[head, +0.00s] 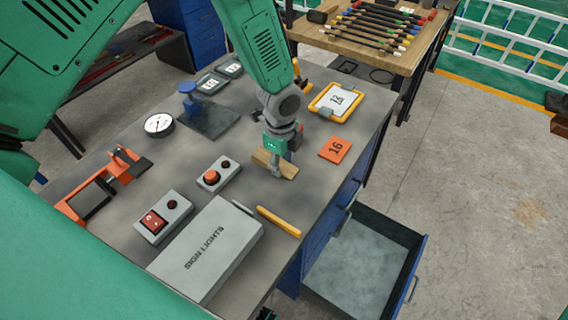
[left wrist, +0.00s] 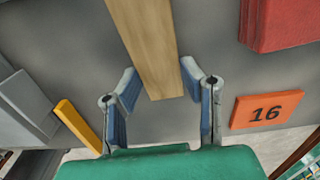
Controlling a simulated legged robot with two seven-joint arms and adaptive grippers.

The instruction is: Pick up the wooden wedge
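The wooden wedge (head: 288,170) is a light brown piece lying on the grey bench, partly hidden by my left gripper in the head view. My left gripper (head: 274,170) points down over it. In the left wrist view, the wedge (left wrist: 148,45) runs from the top edge down between the two fingers. The left gripper (left wrist: 162,82) is open, with one finger on each side of the wedge's near end. The fingertips are close to its sides; whether they touch it I cannot tell.
An orange 16 tag (head: 335,149), a yellow stick (head: 279,221), a grey SIGN LIGHTS box (head: 208,250) and a button box (head: 213,177) surround the wedge. A red block (left wrist: 280,22) shows in the left wrist view. An open drawer (head: 355,268) juts out below the bench.

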